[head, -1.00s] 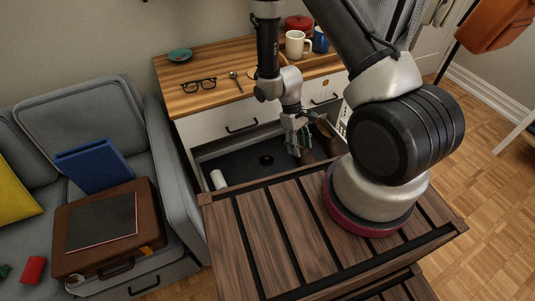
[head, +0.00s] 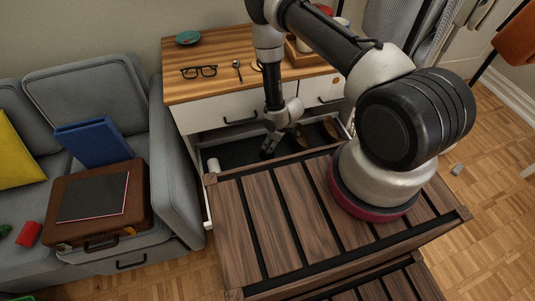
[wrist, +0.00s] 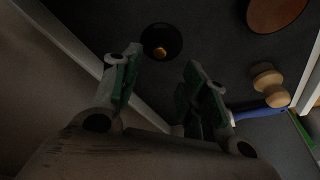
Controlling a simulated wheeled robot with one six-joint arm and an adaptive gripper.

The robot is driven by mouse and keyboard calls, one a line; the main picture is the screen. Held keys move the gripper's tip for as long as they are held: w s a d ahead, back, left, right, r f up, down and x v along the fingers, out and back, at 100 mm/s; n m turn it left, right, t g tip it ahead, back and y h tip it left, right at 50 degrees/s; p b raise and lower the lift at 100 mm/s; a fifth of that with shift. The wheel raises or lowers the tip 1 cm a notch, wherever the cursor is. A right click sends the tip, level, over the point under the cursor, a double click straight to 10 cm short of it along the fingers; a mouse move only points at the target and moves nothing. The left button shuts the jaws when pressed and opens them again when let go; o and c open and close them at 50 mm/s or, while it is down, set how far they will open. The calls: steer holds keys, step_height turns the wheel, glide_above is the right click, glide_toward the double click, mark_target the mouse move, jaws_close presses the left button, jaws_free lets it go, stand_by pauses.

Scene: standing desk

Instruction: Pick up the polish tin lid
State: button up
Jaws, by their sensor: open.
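The polish tin lid (wrist: 152,34) looks like a small dark disc with a gold spot at its centre. It lies flat on the dark floor of the open drawer (head: 232,157). My gripper (wrist: 160,74) is open and empty, with its green-padded fingers spread apart. In the wrist view the lid shows beyond the fingertips, between them and toward the top, not touching them. In the head view my gripper (head: 269,149) points down into the drawer, and I cannot make out the lid there.
A wooden knob-shaped piece (wrist: 267,84), a blue handle (wrist: 262,114) and a brown rounded object (wrist: 275,12) lie to the lid's right. A white cylinder (head: 213,165) sits at the drawer's left end. The drawer walls and the slatted wooden top (head: 232,205) are close.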

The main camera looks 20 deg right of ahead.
mark_target(267, 153)
steer(key=x, duration=0.7)
steer(key=shift+d+f, duration=0.1)
steer(key=shift+f, duration=0.2)
steer(key=c, duration=0.9)
steer(key=shift+o, duration=0.2)
